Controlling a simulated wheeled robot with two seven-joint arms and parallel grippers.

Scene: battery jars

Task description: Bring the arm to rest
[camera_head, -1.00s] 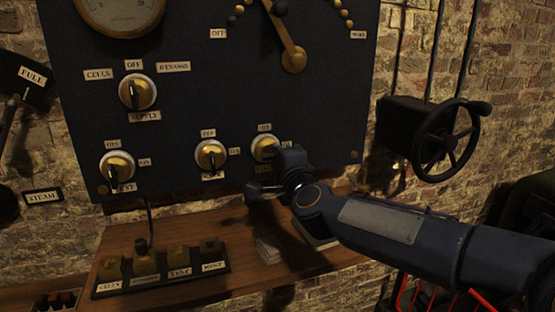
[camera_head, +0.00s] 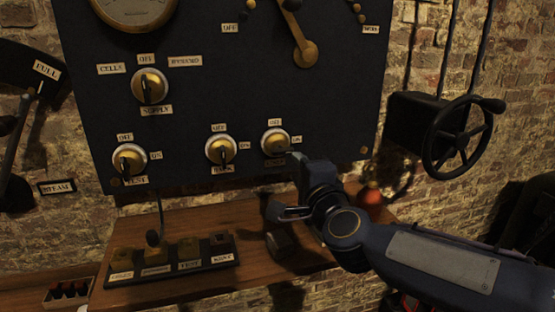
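My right arm comes in from the lower right, its long dark forearm with a pale plate. My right gripper (camera_head: 283,212) points left, just above the wooden shelf and below the right-hand knob (camera_head: 275,142) of the dark panel (camera_head: 215,95). It appears apart from the knob. My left gripper is not in view.
Behind my wrist is a red rounded object (camera_head: 371,197), partly hidden. A handwheel (camera_head: 458,138) sticks out from the brick wall at right. A lever (camera_head: 295,35) sits on the panel.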

